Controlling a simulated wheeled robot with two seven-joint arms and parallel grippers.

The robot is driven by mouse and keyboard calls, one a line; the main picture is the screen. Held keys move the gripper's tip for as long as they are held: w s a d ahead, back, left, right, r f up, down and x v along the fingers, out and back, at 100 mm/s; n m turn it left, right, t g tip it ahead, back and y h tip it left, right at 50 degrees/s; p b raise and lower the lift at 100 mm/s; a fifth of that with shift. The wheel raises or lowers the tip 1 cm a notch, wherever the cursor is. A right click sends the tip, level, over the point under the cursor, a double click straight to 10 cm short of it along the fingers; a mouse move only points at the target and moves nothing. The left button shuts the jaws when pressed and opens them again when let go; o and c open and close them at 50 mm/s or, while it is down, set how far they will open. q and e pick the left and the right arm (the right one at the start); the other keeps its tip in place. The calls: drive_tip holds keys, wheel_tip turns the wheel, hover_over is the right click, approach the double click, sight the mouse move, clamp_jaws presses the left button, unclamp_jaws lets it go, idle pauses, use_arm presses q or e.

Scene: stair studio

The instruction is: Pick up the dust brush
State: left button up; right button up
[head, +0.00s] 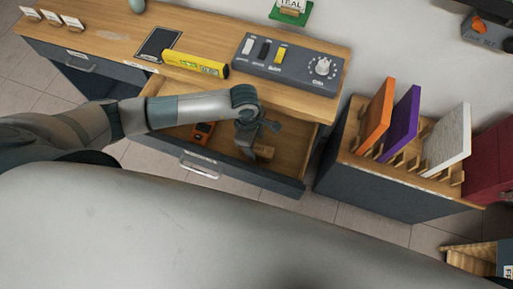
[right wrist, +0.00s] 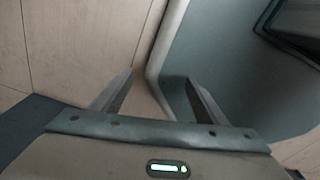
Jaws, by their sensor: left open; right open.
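A small wooden-brown item (head: 264,151), which looks like the dust brush, lies in the open drawer (head: 232,171) under the counter. My left gripper (head: 257,137) is open and reaches down into the drawer, right above and beside this item. The gripper partly hides it, and I cannot tell whether they touch. An orange and black device (head: 203,132) lies in the same drawer, left of the gripper. My right gripper (right wrist: 156,84) is open in the right wrist view, with nothing between its fingers.
On the counter (head: 215,32) are a yellow level (head: 195,63), a grey switch panel (head: 288,65) and a dark tablet-like plate (head: 158,43). The drawer walls surround the left gripper. A low cabinet (head: 372,190) to the right holds upright orange, purple and white panels.

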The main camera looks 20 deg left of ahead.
sight(256, 147)
use_arm(q)
drive_tip(key=shift+d+f+p, duration=0.2)
drive_tip(key=shift+f+p, duration=0.15)
drive_tip(key=shift+f, duration=1.15)
drive_tip(key=c, duration=1.2)
